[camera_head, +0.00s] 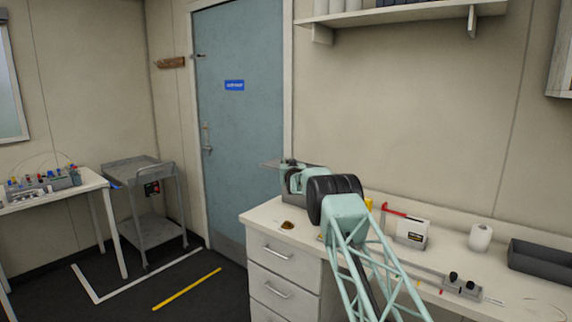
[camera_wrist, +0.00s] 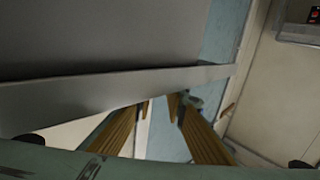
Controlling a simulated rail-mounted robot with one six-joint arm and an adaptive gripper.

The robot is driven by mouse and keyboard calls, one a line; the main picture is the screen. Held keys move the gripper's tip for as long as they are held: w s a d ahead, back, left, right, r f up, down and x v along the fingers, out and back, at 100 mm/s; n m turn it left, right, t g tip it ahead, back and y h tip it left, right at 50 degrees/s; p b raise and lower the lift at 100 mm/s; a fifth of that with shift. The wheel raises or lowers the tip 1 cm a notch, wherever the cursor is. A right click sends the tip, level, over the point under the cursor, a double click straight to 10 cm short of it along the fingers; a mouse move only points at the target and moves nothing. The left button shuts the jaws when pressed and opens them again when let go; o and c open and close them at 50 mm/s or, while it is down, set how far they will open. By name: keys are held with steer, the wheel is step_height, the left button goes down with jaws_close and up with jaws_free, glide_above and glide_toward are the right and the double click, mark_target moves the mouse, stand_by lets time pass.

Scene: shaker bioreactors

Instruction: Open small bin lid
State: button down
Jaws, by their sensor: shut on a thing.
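The small bin lid shows in the head view as a thin grey plate (camera_head: 270,163), raised at the left end of the bench beside my gripper (camera_head: 287,168). In the wrist view the lid (camera_wrist: 110,40) is a large grey panel with a lighter rim, filling the upper left. My gripper's two ribbed tan fingers (camera_wrist: 160,102) reach up to the lid's rim and are shut on it; the exact contact is partly hidden. The grey bin body (camera_head: 293,199) is mostly hidden behind my gripper and wrist in the head view.
The bin stands on a white bench with drawers (camera_head: 285,252). A white box with a red handle (camera_head: 412,234), a paper roll (camera_head: 480,238) and a dark tray (camera_head: 540,258) lie to the right. A blue door (camera_head: 238,120) is behind. A grey cart (camera_head: 147,200) stands left.

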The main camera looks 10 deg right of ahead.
steer(key=c, duration=2.6)
jaws_free()
steer(key=shift+o, duration=0.2)
steer(key=shift+s, duration=0.15)
steer(key=s, duration=1.1)
steer(key=shift+s, duration=0.3)
